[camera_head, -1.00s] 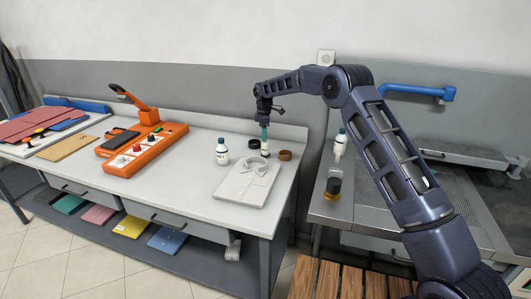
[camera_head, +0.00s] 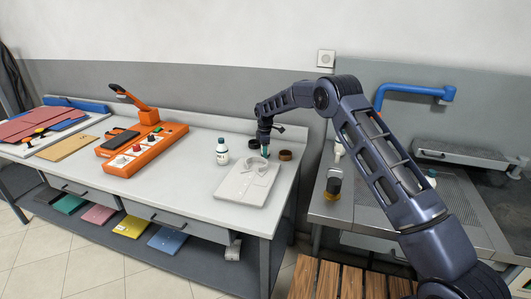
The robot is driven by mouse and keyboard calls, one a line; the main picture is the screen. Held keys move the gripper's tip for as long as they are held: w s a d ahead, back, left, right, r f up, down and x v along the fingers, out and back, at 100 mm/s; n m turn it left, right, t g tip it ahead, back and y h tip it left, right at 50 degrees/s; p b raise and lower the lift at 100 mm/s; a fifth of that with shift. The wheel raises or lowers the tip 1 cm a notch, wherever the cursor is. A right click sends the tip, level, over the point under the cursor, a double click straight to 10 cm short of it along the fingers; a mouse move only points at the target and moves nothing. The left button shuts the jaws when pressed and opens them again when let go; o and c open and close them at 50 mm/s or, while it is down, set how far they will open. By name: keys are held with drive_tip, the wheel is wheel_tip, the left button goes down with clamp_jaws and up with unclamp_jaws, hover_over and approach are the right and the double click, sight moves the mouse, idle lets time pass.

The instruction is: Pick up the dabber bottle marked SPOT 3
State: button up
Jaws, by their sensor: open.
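My gripper (camera_head: 264,149) is open, pointing down low over the grey-white table, just behind the folded white shirt. Between or right at its fingers a narrow teal and pale piece of a small bottle (camera_head: 266,152) shows; most of it is hidden, and contact cannot be told. A white bottle with a dark cap (camera_head: 222,152) stands upright to the left, apart from the gripper. Another white bottle (camera_head: 338,150) on the right counter is partly covered by my arm. Bottle markings are too small to read, so I cannot tell which is SPOT 3.
The folded shirt (camera_head: 247,185) lies in front of my gripper. A dark round piece (camera_head: 254,144) and a brown one (camera_head: 285,155) flank it. An orange device (camera_head: 142,150) stands left. A dark-topped amber bottle (camera_head: 333,187) stands on the right counter (camera_head: 329,209).

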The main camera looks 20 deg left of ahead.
drive_tip(key=shift+c, duration=0.4)
drive_tip(key=c, duration=1)
drive_tip(key=shift+c, duration=0.2)
drive_tip(key=shift+r, duration=0.1)
